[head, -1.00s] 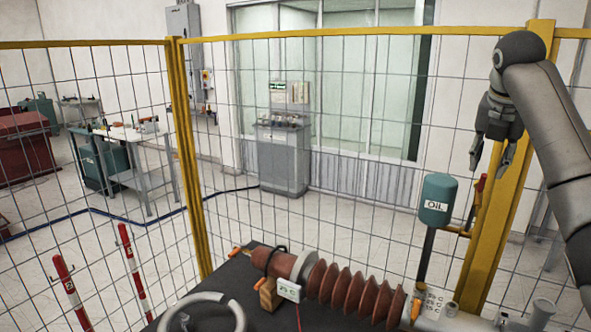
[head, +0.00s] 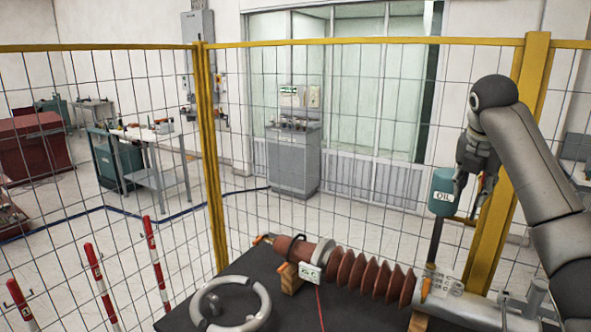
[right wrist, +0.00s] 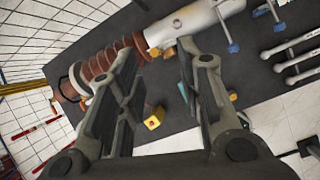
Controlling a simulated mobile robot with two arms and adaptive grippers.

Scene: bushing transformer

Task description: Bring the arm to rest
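My right arm comes in from the right in the head view. Its gripper (head: 472,190) hangs with its fingers pointing down, in front of the teal oil container (head: 441,193) in the picture. I cannot tell whether they touch. In the right wrist view the two fingers (right wrist: 165,60) stand apart with nothing held between them. The ribbed brown bushing (head: 372,275) lies on the dark table (head: 235,262), below and left of the gripper. It also shows beyond the left finger in the right wrist view (right wrist: 103,66). My left gripper is not in view.
A grey ring (head: 262,297) lies on the table. A yellow-framed mesh fence (head: 209,160) stands behind it, with a thick post (head: 522,100) behind my right arm. Red-and-white poles (head: 158,265) stand at left. The right wrist view shows several metal tools (right wrist: 295,52) on the table.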

